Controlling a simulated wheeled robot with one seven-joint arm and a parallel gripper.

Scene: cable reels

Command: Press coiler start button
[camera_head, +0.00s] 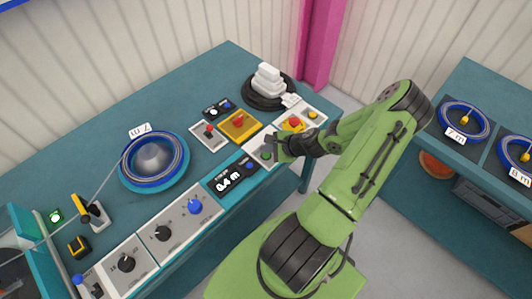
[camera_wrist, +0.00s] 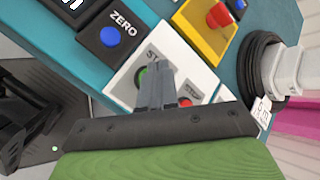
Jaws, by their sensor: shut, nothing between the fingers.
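The red stop button (camera_wrist: 184,102) shows to the right of the fingers. My gripper (camera_wrist: 157,70) is shut and empty, with its fingertips over the panel at the start button's edge. I cannot tell whether they touch it. In the head view, my gripper (camera_head: 276,147) is just beside the green button (camera_head: 266,155). The coiler (camera_head: 153,156) holds blue cable under a "7 m" tag.
A 0.4 m display (camera_head: 231,178) with a blue ZERO button (camera_wrist: 110,36) adjoins the panel. Close by are a yellow box with a red switch (camera_head: 239,124), a red emergency button (camera_head: 294,123) and a black reel stacked with white blocks (camera_head: 268,88). Coiled cables (camera_head: 463,122) lie on the right shelf.

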